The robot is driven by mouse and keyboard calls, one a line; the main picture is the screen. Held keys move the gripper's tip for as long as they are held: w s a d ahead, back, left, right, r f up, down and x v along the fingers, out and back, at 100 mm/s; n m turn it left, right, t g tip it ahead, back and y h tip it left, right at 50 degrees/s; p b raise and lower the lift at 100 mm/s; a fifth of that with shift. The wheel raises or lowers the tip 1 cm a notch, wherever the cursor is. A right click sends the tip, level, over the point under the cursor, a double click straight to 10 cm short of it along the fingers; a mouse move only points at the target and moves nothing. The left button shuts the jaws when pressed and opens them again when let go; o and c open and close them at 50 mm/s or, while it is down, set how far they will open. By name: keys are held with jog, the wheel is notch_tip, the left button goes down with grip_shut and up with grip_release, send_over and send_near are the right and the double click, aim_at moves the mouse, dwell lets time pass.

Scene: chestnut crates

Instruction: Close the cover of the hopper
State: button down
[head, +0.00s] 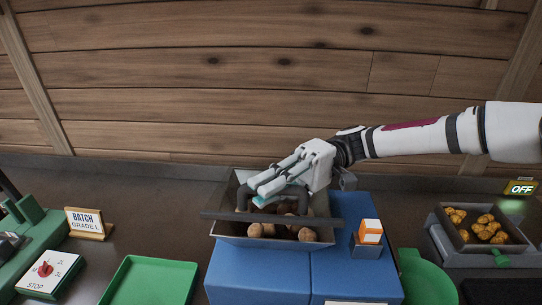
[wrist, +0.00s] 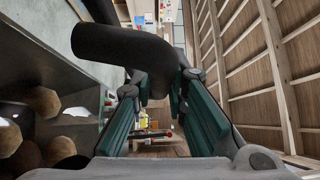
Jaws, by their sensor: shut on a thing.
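The hopper (head: 236,231) is a grey open-topped bin on a blue base, with several round brown chestnuts (head: 256,230) showing inside. A dark grey bar (head: 322,221), apparently the cover seen edge-on, crosses the hopper's front part. A dark arched handle (head: 303,198) stands at it. My gripper (head: 264,193) is over the hopper, shut on the handle. In the wrist view the thick black handle (wrist: 110,45) runs between the green finger pads of my gripper (wrist: 158,95). Chestnuts (wrist: 42,101) show at the left, so the hopper is at least partly uncovered. The fingers hide part of the handle.
An orange and white block (head: 370,231) stands right of the hopper. A tray of yellowish pieces (head: 444,222) and an OFF sign (head: 521,188) are at the right. A green tray (head: 150,282), a BATCH sign (head: 88,222) and a STOP panel (head: 48,274) are at the left.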

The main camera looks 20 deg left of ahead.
aim_at(283, 206)
jog(key=shift+s+d+f+n+t+h, duration=0.15)
jog(key=shift+s+f+n+t, duration=0.15)
jog(key=shift+f, duration=0.45)
jog(key=shift+s+f+n+t+h, duration=0.1)
jog(key=shift+s+f+n+t, duration=0.2)
jog(key=shift+f, duration=0.5)
jog(key=shift+s+d+f+n+t+h, duration=0.15)
jog(key=shift+f+n+t, duration=0.2)
jog(key=shift+f, duration=0.5)
jog(key=c, duration=1.8)
grip_release()
jog(key=shift+c, duration=0.2)
jog(key=shift+a, duration=0.1)
jog(key=shift+w, duration=0.2)
jog(key=v, duration=1.1)
jog(key=shift+w+d, duration=0.2)
jog(key=shift+w, duration=0.1)
